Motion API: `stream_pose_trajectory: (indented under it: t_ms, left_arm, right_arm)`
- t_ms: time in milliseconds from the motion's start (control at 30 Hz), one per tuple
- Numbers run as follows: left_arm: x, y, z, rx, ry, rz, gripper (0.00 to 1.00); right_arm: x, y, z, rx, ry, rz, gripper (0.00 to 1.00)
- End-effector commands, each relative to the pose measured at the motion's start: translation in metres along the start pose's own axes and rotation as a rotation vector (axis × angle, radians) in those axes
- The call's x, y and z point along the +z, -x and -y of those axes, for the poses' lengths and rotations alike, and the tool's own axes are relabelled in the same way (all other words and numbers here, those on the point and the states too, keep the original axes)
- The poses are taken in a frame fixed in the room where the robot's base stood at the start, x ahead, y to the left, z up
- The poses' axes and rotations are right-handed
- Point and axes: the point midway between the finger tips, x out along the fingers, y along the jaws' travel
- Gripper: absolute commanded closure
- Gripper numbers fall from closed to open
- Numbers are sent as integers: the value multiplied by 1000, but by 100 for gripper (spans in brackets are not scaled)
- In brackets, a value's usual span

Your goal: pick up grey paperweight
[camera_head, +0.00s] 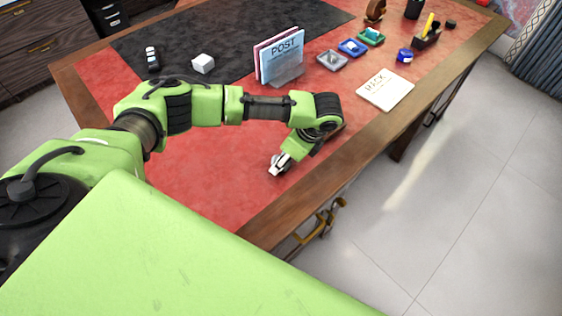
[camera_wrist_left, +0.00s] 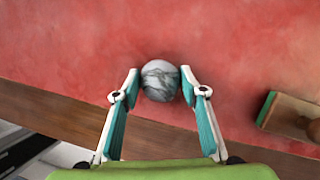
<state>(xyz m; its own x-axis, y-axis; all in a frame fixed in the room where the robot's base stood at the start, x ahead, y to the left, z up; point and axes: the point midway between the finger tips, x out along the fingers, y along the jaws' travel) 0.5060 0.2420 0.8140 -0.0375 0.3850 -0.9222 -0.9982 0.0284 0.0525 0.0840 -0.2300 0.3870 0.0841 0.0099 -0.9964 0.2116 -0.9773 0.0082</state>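The grey paperweight (camera_wrist_left: 160,81) is a round, marbled grey-and-white ball. In the left wrist view it sits between the fingertips of my left gripper (camera_wrist_left: 160,84), with one tip against each side. My left gripper appears shut on it. In the head view my left gripper (camera_head: 280,164) points down close to the red leather near the desk's front edge. There the paperweight is mostly hidden by the gripper and arm. Whether it rests on the leather or is just above it, I cannot tell. My right gripper is not in view.
A wooden piece with a green edge (camera_wrist_left: 292,118) lies right of the gripper in the wrist view. In the head view, a letter holder marked POST (camera_head: 281,60), a white cube (camera_head: 203,63) and a notepad (camera_head: 385,90) stand beyond my arm. The wooden front edge (camera_head: 300,200) is close.

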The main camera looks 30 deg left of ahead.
Motion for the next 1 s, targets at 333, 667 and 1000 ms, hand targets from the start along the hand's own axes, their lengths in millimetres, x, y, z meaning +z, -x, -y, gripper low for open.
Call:
stream_pose_trajectory:
  t_ms: [333,667,1000]
  left_arm:
    - [0,1,0,-1,1,0,90]
    - [8,20,1,-2,3,-2,90]
    - [28,72,-44,-3,-2,-3,90]
  right_arm:
    - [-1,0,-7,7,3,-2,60]
    - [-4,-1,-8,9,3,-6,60]
    - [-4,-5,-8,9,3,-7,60]
